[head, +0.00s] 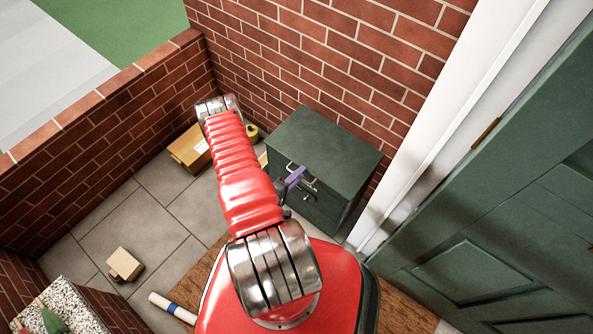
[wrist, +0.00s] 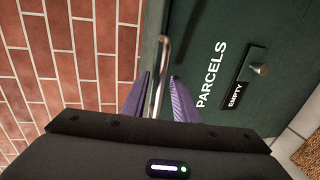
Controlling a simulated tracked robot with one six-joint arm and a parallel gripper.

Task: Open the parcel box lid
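The dark green parcel box (head: 325,148) stands against the brick wall with its lid down. A metal bar handle (wrist: 163,65) is on its front, beside the white word PARCELS (wrist: 211,75). My gripper (head: 295,178) is at the front of the box, just below the lid's edge. In the wrist view its purple fingers (wrist: 161,76) are apart, one on each side of the handle. A gap shows between the right finger and the bar; the left finger looks close to it. Contact there cannot be told.
An EMPTY plate (wrist: 236,94) and a small knob (wrist: 260,70) are on the box front. A green door (head: 480,240) is at the right. Cardboard parcels (head: 190,148) (head: 124,264) and a rolled paper (head: 172,307) lie on the paved floor (head: 165,215).

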